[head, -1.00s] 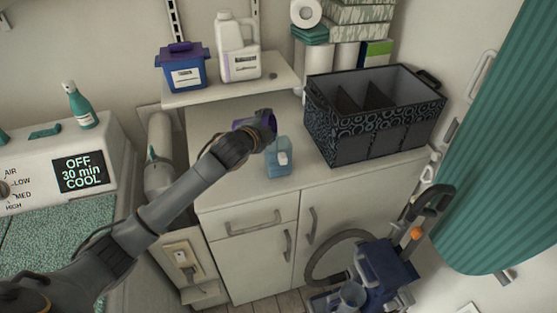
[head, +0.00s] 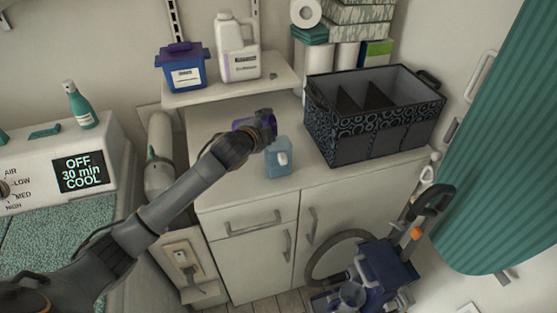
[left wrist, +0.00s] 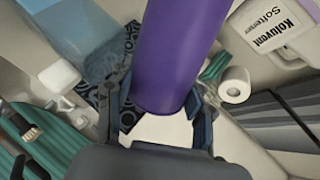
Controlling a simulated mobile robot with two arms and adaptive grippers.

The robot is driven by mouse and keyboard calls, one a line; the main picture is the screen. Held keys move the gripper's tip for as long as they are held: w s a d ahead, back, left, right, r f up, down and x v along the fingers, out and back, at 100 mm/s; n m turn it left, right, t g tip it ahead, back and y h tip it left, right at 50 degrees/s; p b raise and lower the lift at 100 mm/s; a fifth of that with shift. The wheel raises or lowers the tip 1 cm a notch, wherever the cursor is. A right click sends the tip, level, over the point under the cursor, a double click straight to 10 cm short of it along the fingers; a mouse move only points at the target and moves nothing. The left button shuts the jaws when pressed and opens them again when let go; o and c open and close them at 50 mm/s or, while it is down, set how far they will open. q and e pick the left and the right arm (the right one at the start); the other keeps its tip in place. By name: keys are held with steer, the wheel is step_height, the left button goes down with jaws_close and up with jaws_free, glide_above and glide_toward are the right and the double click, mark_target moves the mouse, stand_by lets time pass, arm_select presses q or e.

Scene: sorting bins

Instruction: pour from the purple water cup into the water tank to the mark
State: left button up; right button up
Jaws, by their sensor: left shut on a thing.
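The purple water cup (left wrist: 175,50) fills the middle of the left wrist view. My left gripper (left wrist: 158,105) is shut around it. The water tank (head: 278,163), light blue and see-through with a white patch, stands on the white cabinet just below and right of the gripper. Its upper part is close to the gripper. A pale blue see-through surface, likely the tank, shows at the upper left of the left wrist view. The tank's mark and water level cannot be made out.
A dark patterned bin (head: 345,140) with compartments stands right of the tank. A shelf (head: 230,92) behind holds a blue tub (head: 181,70) and a white jug (head: 238,50). The cabinet top (head: 215,180) left and front of the tank is clear.

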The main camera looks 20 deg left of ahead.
arm_select(q)
steer(key=shift+r, duration=0.1)
stand_by(0.6)
steer(key=shift+d+y+p, duration=0.15)
steer(key=shift+y+p, duration=0.15)
steer(key=shift+p, duration=0.2)
steer(key=shift+m+p, duration=0.3)
steer(key=shift+p, duration=0.1)
stand_by(2.4)
steer(key=shift+p, duration=0.3)
steer(key=shift+r, duration=0.1)
stand_by(1.5)
steer(key=shift+d+p, duration=0.1)
steer(key=shift+p, duration=0.25)
stand_by(0.5)
